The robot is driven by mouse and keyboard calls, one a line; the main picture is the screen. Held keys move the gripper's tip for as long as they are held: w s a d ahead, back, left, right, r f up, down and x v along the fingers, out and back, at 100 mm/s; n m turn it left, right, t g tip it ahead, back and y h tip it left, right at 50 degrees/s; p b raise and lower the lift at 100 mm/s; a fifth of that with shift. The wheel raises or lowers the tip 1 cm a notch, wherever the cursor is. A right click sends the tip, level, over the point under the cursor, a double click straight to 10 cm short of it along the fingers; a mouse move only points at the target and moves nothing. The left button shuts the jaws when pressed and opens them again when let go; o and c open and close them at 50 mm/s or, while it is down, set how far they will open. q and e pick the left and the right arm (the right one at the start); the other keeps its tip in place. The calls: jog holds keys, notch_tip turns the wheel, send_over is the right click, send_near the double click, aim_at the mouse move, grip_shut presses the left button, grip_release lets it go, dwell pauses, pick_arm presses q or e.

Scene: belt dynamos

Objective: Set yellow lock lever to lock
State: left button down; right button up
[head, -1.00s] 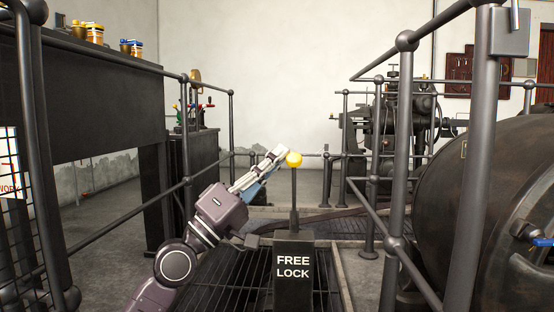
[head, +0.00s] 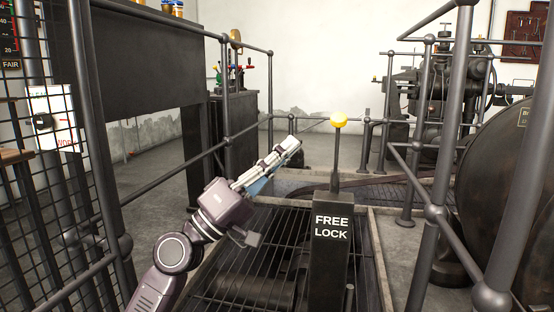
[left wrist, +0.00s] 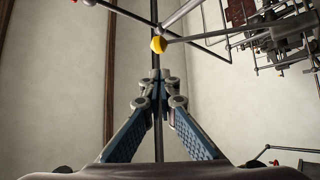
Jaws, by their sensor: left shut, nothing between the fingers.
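The lock lever is a dark upright rod with a yellow knob (head: 339,120) on top. It rises from a dark box (head: 331,250) marked FREE above LOCK. The rod looks close to upright, and I cannot tell which setting it is in. My left gripper (head: 293,145) is shut and empty, to the left of the knob and a little lower, with a gap between them in the head view. In the left wrist view the yellow knob (left wrist: 158,45) shows beyond the closed fingertips (left wrist: 158,80). My right gripper is not in view.
A railing (head: 425,150) and a large dark round machine (head: 510,165) stand on the right. A mesh panel (head: 45,180) and another railing (head: 180,160) stand on the left. A floor grating (head: 250,260) lies around the box.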

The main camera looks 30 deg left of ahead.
pick_arm(q)
jog(key=shift+v, duration=1.2)
